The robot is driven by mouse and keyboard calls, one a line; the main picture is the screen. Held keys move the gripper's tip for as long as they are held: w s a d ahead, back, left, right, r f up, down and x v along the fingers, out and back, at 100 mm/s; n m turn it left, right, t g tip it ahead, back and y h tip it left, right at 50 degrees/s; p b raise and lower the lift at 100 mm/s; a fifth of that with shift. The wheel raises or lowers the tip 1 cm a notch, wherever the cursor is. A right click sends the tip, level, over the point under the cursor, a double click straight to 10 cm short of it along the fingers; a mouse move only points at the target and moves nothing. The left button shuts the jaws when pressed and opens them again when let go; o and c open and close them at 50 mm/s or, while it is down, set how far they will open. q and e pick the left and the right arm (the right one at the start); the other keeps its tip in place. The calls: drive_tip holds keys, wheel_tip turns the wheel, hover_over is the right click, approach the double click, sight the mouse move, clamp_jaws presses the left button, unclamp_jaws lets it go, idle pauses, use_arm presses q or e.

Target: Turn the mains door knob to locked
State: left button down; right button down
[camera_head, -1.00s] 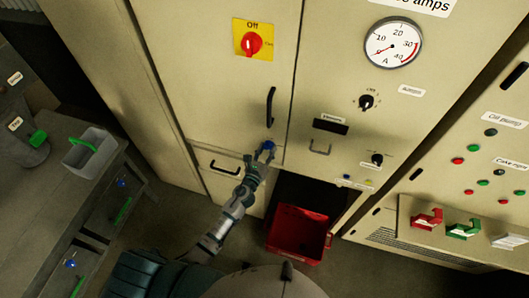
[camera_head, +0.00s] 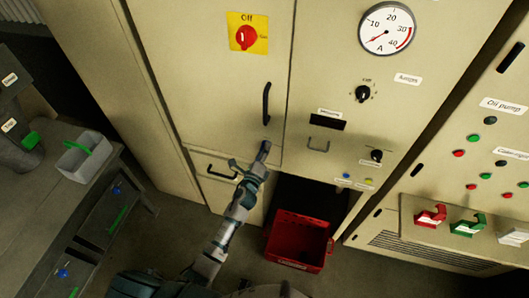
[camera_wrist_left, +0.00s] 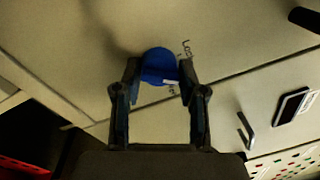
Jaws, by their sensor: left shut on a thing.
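The blue mains door knob (camera_wrist_left: 159,64) sits on the cream cabinet door (camera_head: 205,75), below its black vertical handle (camera_head: 267,103). My left gripper (camera_head: 264,147) reaches up to it from below in the head view and mostly hides it there. In the left wrist view, the two dark fingers of this gripper (camera_wrist_left: 158,75) are shut on the knob, one on each side. The knob carries a pale pointer mark. Lettering beside it is partly hidden by the right finger; the upper word seems to begin with "Loc". My right gripper is not in view.
A red and yellow Off switch (camera_head: 247,38) is high on the same door. An ammeter (camera_head: 387,36) and black dials are on the panel to the right. A red crate (camera_head: 299,240) stands below. A grey bench (camera_head: 40,190) is at left.

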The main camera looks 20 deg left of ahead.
use_arm(q)
drive_tip(key=shift+f+n+y+b, duration=0.1)
drive_tip(key=shift+n+y+b, duration=0.15)
drive_tip(key=shift+n, duration=1.7)
drive_tip(key=shift+f+n+y+b, duration=0.15)
drive_tip(key=shift+n+b, duration=0.15)
drive_tip(key=shift+n, duration=1.65)
drive_tip(key=c, duration=1)
unclamp_jaws()
drive_tip(key=o, duration=0.3)
drive_tip(key=shift+w, duration=0.2)
